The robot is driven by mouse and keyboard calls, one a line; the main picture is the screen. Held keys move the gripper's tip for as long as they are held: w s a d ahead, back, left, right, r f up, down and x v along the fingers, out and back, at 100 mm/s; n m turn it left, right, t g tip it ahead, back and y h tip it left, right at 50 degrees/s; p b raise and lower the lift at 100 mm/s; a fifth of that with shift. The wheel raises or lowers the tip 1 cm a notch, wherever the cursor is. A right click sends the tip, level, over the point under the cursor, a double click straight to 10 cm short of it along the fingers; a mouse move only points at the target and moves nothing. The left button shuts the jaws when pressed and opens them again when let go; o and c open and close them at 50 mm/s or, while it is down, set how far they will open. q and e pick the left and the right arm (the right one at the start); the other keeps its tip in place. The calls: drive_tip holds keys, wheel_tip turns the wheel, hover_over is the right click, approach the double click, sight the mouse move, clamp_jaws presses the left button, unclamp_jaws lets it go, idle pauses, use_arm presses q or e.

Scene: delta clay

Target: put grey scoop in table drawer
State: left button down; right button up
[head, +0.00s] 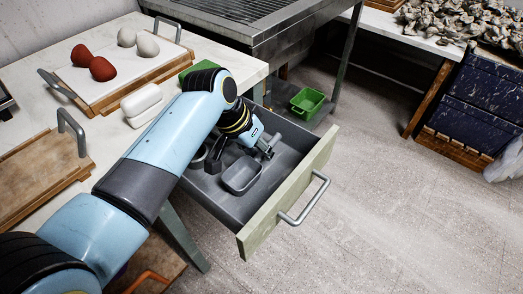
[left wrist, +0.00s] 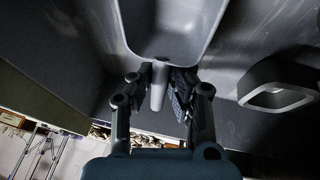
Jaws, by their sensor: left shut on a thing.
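The grey scoop (head: 243,175) lies in the open drawer (head: 283,208), its tray-shaped bowl facing up. In the left wrist view, the scoop (left wrist: 166,35) shows at the top, with its short handle pointing back between the fingers. My left gripper (head: 262,152) reaches down into the drawer at the scoop's far side. In the left wrist view, my left gripper's fingers (left wrist: 163,82) are shut on the handle, one on each side. Whether the bowl touches the drawer floor is hard to tell. My right gripper is not in view.
A green bin (head: 308,102) stands behind the drawer.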

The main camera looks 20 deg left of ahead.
sight(244, 169)
use_arm(q)
drive_tip(key=c, duration=1.3)
unclamp_jaws()
drive_tip(key=p+v, duration=0.3)
drive_tip(key=v, duration=0.9)
drive_tip(key=shift+r, duration=0.15)
